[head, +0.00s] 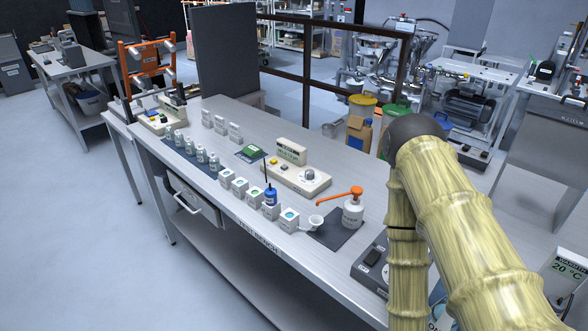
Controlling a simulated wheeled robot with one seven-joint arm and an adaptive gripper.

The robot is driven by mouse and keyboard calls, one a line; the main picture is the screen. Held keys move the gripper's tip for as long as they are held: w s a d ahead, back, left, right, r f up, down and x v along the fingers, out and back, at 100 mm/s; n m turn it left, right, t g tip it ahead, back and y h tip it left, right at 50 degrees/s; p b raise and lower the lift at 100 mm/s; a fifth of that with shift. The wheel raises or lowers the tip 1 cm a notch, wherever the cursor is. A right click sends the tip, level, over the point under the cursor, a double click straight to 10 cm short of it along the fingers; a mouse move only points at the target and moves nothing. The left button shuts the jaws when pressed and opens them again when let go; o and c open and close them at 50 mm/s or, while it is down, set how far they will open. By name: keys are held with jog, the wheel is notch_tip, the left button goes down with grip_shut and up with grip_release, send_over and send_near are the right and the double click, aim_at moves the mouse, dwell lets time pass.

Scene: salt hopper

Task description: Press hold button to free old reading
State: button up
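A cream bench meter (300,182) stands on the test bench near the middle of the head view. Its raised display (291,152) shows dark characters too small to read. Its front panel carries a small yellow button (273,162), another small control beside it and a round grey knob (310,174). I cannot read which control is marked hold. My jointed arm fills the right side, right of the meter and apart from it. Its lower link runs down out of the bottom edge, and my gripper is not in the picture.
The rear bench right of the display is clear.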

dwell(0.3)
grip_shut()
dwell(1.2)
